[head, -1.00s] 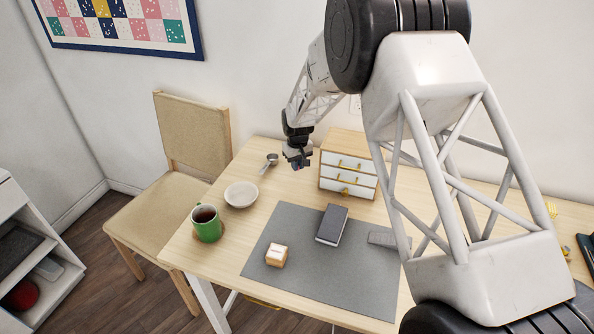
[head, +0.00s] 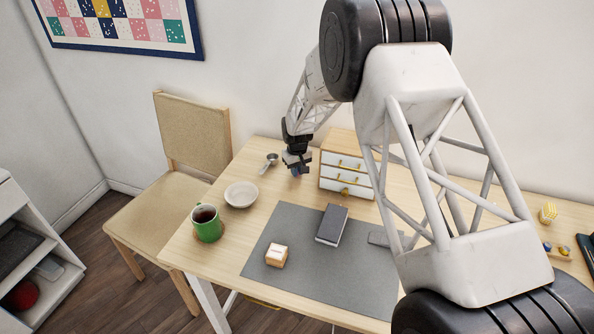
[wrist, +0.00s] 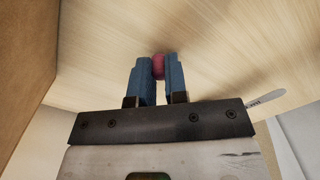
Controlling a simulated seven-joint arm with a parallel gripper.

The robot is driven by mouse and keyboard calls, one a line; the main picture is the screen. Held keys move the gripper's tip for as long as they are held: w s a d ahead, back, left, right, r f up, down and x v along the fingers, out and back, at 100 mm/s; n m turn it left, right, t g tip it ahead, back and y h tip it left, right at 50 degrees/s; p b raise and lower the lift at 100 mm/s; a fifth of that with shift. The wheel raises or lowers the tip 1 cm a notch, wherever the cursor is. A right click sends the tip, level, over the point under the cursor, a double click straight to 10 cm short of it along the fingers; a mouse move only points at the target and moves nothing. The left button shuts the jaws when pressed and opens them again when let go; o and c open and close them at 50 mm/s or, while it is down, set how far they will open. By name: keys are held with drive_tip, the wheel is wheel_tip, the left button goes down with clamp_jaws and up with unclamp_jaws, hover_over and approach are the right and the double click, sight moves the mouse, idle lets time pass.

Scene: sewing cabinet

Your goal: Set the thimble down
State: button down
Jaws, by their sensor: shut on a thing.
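My gripper (wrist: 158,78) is shut on a small pinkish-red thimble (wrist: 158,62), held between the blue fingertips in the wrist view. Much of the thimble is hidden by the fingers. In the head view my gripper (head: 297,170) points down close to the table top (head: 240,215), just left of the small drawer cabinet (head: 347,178). The thimble is too small to make out there. I cannot tell whether it touches the table.
A metal scoop (head: 269,161) lies just left of my gripper. A white bowl (head: 241,194) and a green mug (head: 206,223) stand nearer the table's left edge. A grey mat (head: 300,285) carries a dark book (head: 331,225) and a small box (head: 276,255).

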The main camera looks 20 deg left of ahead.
drive_tip(key=shift+f, duration=0.1)
drive_tip(key=c, duration=1.1)
unclamp_jaws()
drive_tip(key=shift+c, duration=0.2)
wheel_tip(320, 180, up, 12)
idle(0.3)
